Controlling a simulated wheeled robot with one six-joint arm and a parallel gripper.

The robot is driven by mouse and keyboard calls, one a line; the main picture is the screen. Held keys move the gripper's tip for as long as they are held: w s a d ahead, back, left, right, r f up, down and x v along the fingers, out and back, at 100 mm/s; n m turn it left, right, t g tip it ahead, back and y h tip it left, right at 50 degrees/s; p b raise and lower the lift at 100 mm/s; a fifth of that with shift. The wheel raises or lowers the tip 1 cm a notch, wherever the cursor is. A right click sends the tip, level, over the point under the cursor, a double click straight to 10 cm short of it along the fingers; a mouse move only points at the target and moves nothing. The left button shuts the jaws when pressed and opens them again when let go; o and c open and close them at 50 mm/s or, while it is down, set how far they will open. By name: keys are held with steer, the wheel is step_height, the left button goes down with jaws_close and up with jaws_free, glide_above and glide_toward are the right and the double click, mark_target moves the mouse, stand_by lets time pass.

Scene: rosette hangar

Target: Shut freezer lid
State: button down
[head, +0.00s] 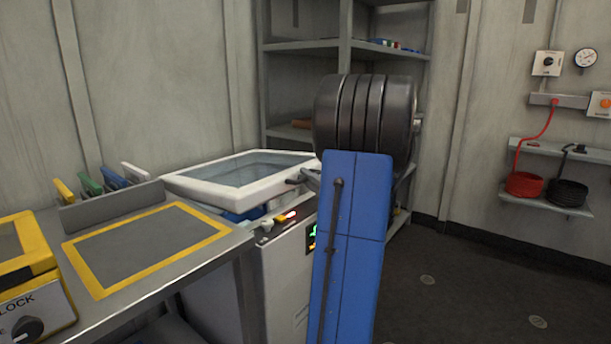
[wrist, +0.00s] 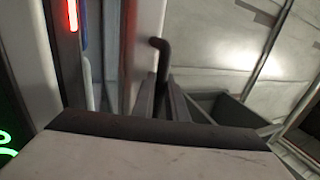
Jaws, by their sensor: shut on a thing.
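The freezer (head: 283,275) is a pale chest left of centre in the head view. Its white-framed lid (head: 245,193) with a glass pane stands tilted a little open, and a blue thing shows in the gap under it. A dark handle (head: 292,181) sticks out at the lid's right front corner; in the wrist view the handle (wrist: 158,46) rises as a bent dark bar. My gripper (wrist: 165,103) is shut on this handle. In the head view my arm hides most of the gripper.
A grey bench (head: 190,262) with a yellow-framed mat stands close on the left. Shelving (head: 347,45) stands behind the freezer. A wall shelf (head: 550,197) with red and black cable coils is at right. The floor at right is clear.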

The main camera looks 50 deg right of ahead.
stand_by(0.4)
steer(key=c, duration=1.8)
jaws_free()
steer(key=shift+o, duration=0.2)
steer(key=shift+s, duration=0.1)
steer(key=v, duration=1.7)
steer(key=shift+s, duration=0.2)
steer(key=shift+f, duration=0.15)
